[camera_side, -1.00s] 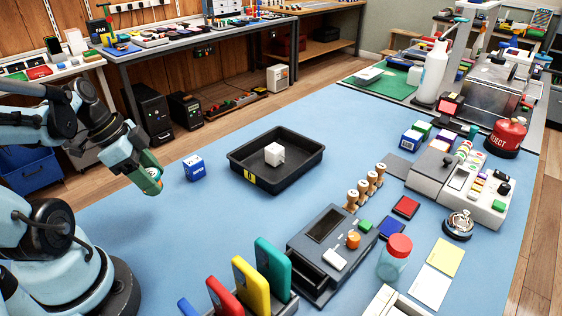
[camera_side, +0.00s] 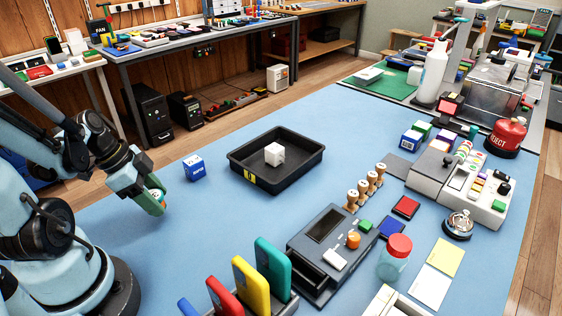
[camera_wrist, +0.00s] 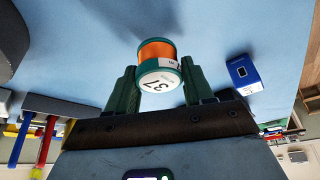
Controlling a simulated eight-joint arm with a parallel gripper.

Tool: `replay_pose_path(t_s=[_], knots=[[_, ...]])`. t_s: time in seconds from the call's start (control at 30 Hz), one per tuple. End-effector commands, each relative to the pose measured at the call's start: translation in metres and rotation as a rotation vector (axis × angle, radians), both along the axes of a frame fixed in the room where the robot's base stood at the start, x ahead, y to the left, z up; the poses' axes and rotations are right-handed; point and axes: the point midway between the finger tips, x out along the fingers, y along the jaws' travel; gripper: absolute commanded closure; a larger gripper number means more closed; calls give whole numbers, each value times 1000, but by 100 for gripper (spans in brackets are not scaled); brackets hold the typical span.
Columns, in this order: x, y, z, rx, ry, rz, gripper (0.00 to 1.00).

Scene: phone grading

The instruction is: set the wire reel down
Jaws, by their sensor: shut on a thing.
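The wire reel (camera_wrist: 157,52) has orange wire between teal flanges and a white label marked 37. It sits between the two green fingers of my gripper (camera_wrist: 159,68), which is shut on it. In the side view, my gripper (camera_side: 152,201) points down low over the left part of the blue table. The reel (camera_side: 158,193) shows there only as a small orange and white patch, mostly hidden by the fingers. I cannot tell whether the reel touches the table.
A small blue box (camera_side: 194,168) stands just beyond my gripper; it also shows in the wrist view (camera_wrist: 244,74). Coloured upright holders (camera_side: 252,287) stand at the front. Blue table between is clear.

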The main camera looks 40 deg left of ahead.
Motion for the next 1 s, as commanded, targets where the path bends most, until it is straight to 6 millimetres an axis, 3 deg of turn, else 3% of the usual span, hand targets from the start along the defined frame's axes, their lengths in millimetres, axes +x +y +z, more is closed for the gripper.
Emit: replay_pose_path(t_s=[0.3, 0.67, 0.7, 0.83, 1.0], knots=[[1, 1, -21, 0, 0, 0, 78], [0, 0, -24, 0, 0, 0, 78], [0, 0, -24, 0, 0, 0, 44], [0, 0, -24, 0, 0, 0, 24], [0, 0, -24, 0, 0, 0, 22]])
